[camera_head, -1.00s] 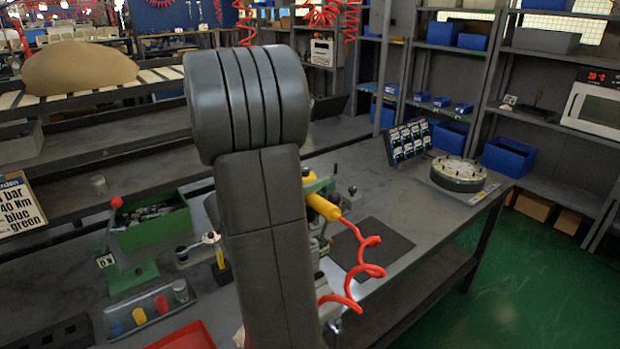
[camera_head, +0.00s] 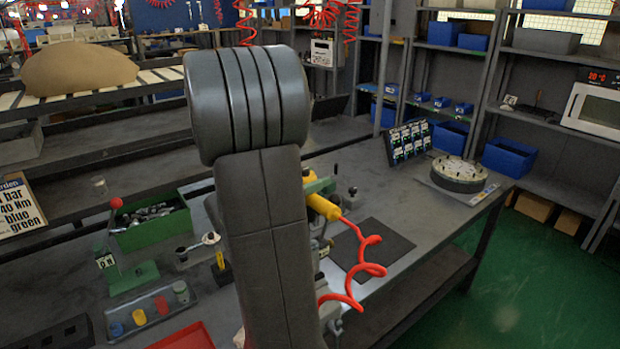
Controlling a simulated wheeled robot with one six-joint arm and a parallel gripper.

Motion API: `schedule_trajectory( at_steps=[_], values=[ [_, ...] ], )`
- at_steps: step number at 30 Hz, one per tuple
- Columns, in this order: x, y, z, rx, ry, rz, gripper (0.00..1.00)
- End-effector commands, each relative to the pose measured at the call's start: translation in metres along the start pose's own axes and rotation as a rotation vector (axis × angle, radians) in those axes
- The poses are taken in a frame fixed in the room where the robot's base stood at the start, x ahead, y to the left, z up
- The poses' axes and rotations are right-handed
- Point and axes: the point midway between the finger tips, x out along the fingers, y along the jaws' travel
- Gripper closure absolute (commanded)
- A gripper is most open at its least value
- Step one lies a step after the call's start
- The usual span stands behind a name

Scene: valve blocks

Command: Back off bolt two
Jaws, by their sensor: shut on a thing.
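My own arm stands in the middle of the camera view and hides much of the bench (camera_head: 408,262) behind it. My gripper is hidden behind the arm, so I cannot see its jaws or what is between them. A yellow tool body (camera_head: 322,207) with a red coiled hose (camera_head: 372,268) shows just right of the arm, tilted down to the right. A green part (camera_head: 312,184) shows beside it, mostly covered. I cannot make out a valve block or bolt two.
A green bin (camera_head: 152,222) of metal parts, a green stand with a red knob (camera_head: 116,203) and a tray with coloured pieces (camera_head: 148,308) are at left. A dark mat (camera_head: 385,247), a display rack (camera_head: 408,141) and a round fixture (camera_head: 459,174) are at right.

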Motion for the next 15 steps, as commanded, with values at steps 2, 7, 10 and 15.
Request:
schedule_trajectory(
  at_steps=[2,7,10,15],
  values=[
    [0.000,-0.001,0.004,-0.002,-0.001,-0.001,0.86],
    [0.000,0.000,0.011,0.002,-0.004,-0.001,0.86],
    [0.000,0.000,0.013,0.003,-0.005,-0.001,0.86],
    [0.000,0.000,0.024,0.005,-0.007,-0.001,0.86]
  ],
)
